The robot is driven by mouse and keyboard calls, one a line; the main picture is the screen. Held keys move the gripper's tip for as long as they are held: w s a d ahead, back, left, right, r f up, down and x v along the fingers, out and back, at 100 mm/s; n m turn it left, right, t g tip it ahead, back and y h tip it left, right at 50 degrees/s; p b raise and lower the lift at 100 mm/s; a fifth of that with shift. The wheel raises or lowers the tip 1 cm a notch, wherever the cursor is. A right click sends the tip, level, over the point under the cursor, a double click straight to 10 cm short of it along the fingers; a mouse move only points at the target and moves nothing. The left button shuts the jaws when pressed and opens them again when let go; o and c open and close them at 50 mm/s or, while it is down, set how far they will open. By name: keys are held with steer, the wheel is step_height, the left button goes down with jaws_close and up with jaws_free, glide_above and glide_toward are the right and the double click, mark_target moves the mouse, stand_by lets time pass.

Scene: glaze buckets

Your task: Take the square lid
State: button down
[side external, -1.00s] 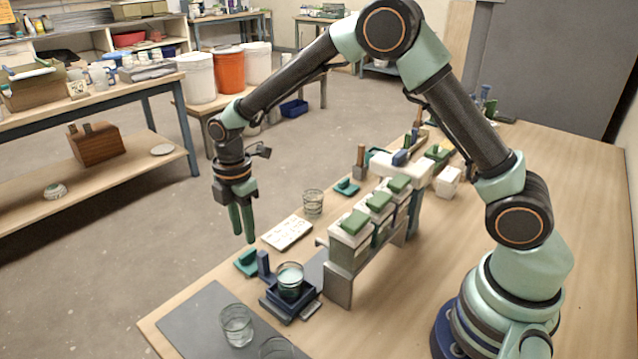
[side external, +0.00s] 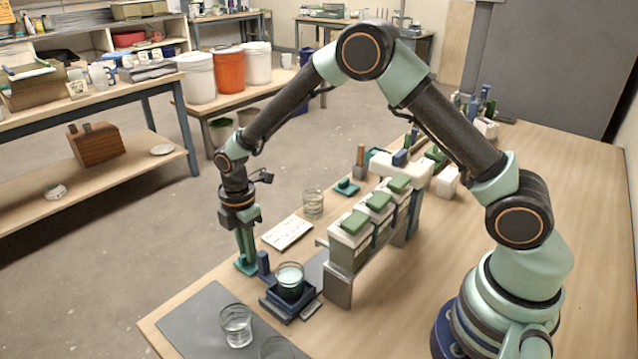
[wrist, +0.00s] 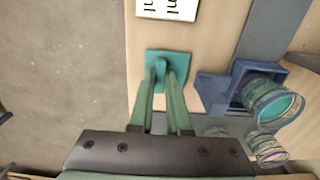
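A teal square lid (side external: 246,266) with an upright handle lies flat on the wooden table, close to its left edge. In the wrist view the lid (wrist: 183,56) shows its square plate, with the handle standing at its near side. My gripper (side external: 247,256) points straight down over this lid. In the wrist view the two green fingers of my gripper (wrist: 166,78) stand on either side of the handle. They look open, with a small gap around it; whether a tip touches the handle is hard to tell.
A blue stand (side external: 290,305) holding a glass jar is close to the right of the lid. A white label card (side external: 287,232) lies behind it. A rack of green-lidded containers (side external: 348,250) stands farther right. Another teal lid (side external: 346,187) lies farther back. Glasses (side external: 236,325) stand on a grey mat.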

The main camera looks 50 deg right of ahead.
steer(key=shift+r, duration=2.55)
